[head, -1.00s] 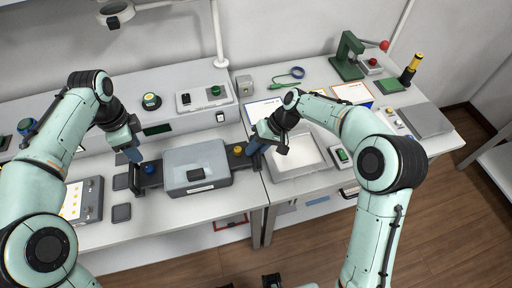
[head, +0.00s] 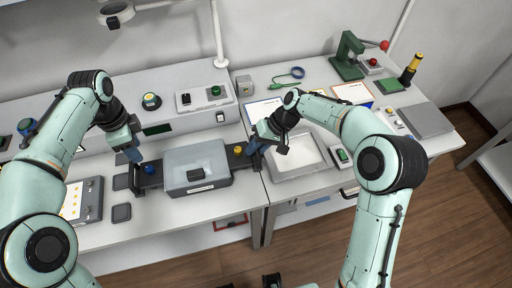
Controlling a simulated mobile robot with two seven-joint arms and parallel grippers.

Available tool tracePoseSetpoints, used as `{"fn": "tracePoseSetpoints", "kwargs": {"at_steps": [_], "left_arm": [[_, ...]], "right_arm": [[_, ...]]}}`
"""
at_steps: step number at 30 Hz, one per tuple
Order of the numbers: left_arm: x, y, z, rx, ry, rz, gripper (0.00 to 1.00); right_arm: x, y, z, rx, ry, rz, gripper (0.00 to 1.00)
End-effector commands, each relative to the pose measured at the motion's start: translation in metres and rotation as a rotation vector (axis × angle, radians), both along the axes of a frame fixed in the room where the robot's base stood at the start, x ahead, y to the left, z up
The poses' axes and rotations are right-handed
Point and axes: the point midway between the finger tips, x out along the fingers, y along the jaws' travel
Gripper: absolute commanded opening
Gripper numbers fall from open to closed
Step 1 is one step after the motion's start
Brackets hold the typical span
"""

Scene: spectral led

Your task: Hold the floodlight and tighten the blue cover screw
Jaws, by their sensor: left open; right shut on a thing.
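The floodlight (head: 212,166) is a grey box with a small dark block on top, lying on the left bench. Dark end pieces stick out on both sides. The blue cover screw (head: 149,169) is on the left end piece, and a yellow screw (head: 238,150) is on the right one. My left gripper (head: 134,158) is open beside the left end, close to the blue screw; whether it touches is unclear. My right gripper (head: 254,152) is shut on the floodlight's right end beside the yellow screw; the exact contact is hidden.
A grey box with yellow marks (head: 82,200) and dark square pads (head: 121,213) lie left of the floodlight. A raised shelf (head: 180,123) with switches runs behind. A framed white panel (head: 297,157) and a green press (head: 347,60) are on the right bench.

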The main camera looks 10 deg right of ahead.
Motion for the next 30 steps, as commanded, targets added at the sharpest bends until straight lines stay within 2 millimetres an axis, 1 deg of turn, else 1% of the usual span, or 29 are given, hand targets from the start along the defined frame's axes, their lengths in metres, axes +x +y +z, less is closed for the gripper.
{"fn": "tracePoseSetpoints", "kwargs": {"at_steps": [15,16,18,30], "left_arm": [[0.0001,0.0,0.0002,0.0,0.0,0.0,0.43],[0.0001,0.0,0.0002,0.0,0.0,0.0,0.43],[0.0001,0.0,0.0002,0.0,0.0,0.0,0.43],[0.0,0.0,0.0002,0.0,0.0,0.0,0.43]], "right_arm": [[0.001,0.0003,0.0021,0.002,-0.005,-0.002,0.0],[0.001,0.0003,0.0021,0.002,-0.005,-0.002,0.18],[0.0011,0.0003,0.0021,0.002,-0.005,-0.002,0.0],[0.001,0.0004,0.0022,0.002,-0.004,-0.001,0.0]]}}
